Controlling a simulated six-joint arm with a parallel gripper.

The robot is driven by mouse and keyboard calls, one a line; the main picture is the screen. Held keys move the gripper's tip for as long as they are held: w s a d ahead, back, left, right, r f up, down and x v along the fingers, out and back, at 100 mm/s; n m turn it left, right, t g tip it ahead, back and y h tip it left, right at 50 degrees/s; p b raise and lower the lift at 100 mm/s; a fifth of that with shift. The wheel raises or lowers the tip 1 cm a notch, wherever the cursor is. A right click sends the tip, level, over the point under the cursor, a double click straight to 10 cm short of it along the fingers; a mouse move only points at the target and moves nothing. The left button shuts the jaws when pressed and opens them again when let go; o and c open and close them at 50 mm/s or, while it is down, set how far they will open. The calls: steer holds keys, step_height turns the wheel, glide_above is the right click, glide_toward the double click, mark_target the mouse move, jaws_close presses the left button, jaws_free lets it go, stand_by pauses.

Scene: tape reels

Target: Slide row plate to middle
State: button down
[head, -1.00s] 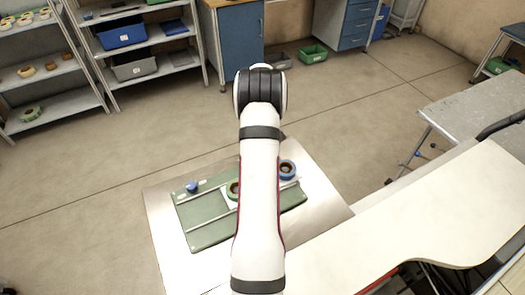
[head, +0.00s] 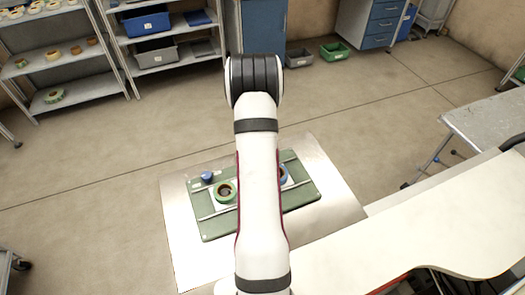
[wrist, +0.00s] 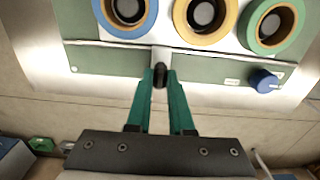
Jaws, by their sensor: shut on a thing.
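The row plate (wrist: 164,38) is white and carries a blue reel (wrist: 130,12), a yellow reel (wrist: 205,18) and a green reel (wrist: 270,24). It lies on a green board (wrist: 205,68). My gripper (wrist: 160,78) is shut on a small black knob (wrist: 160,55) at the plate's edge in the wrist view. In the head view my arm hides the gripper, the yellow reel and much of the plate. The green reel (head: 225,191) shows left of my arm and part of the blue reel (head: 283,175) right of it.
A blue knob (wrist: 264,81) stands on the board near the green reel's end. The board rests on a pale metal sheet (head: 183,240). A white worktop (head: 420,235) lies at the right. Shelves (head: 165,55) stand far behind, across open floor.

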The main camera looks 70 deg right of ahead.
steer(key=c, duration=0.8)
jaws_free()
step_height(320, 180, up, 16)
steer(key=shift+f, duration=0.1)
